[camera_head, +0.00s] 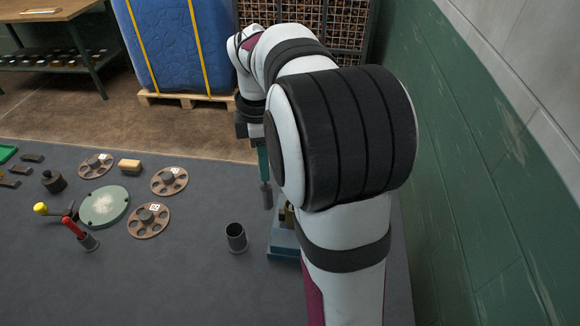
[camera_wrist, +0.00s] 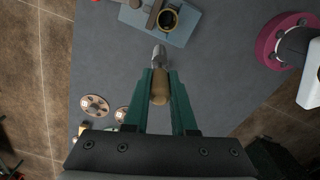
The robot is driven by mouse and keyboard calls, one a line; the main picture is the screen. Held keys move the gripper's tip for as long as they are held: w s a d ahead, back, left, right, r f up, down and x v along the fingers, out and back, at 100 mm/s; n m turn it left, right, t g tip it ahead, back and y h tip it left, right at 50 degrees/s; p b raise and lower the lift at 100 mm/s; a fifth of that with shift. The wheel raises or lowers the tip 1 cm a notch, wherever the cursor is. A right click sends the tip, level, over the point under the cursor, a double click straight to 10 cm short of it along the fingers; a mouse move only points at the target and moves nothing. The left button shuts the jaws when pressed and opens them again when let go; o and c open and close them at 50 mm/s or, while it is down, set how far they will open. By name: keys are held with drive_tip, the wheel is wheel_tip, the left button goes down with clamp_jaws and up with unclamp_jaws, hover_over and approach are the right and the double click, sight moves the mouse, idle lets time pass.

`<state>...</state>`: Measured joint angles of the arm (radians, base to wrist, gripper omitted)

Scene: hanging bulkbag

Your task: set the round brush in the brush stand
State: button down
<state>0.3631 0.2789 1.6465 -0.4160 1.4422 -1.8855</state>
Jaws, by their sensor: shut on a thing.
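My gripper (camera_wrist: 160,75) has its green fingers shut on the round brush (camera_wrist: 160,88). The brush shows a tan wooden grip between the fingers and a grey end pointing away from the wrist. In the head view my gripper (camera_head: 262,165) hangs above the mat, partly behind my arm, and the grey end of the brush (camera_head: 266,195) points down. A dark, open, upright cup (camera_head: 236,238) stands on the mat, nearer the camera and left of the gripper; it looks empty and may be the brush stand. The brush is apart from it.
A blue-grey block (camera_head: 284,246) with a dark, yellow-lined ring (camera_wrist: 168,18) is partly hidden by my arm. A green wall (camera_head: 470,180) bounds the right.

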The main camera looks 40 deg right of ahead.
drive_tip(key=w+a+f+n, duration=0.3)
drive_tip(key=a+f+n, duration=0.15)
drive_tip(key=a, duration=0.35)
wheel_tip(320, 180, down, 8)
drive_tip(key=shift+m, duration=0.45)
drive_tip(key=c, duration=0.7)
unclamp_jaws()
drive_tip(key=shift+o, duration=0.2)
wheel_tip(320, 180, up, 7)
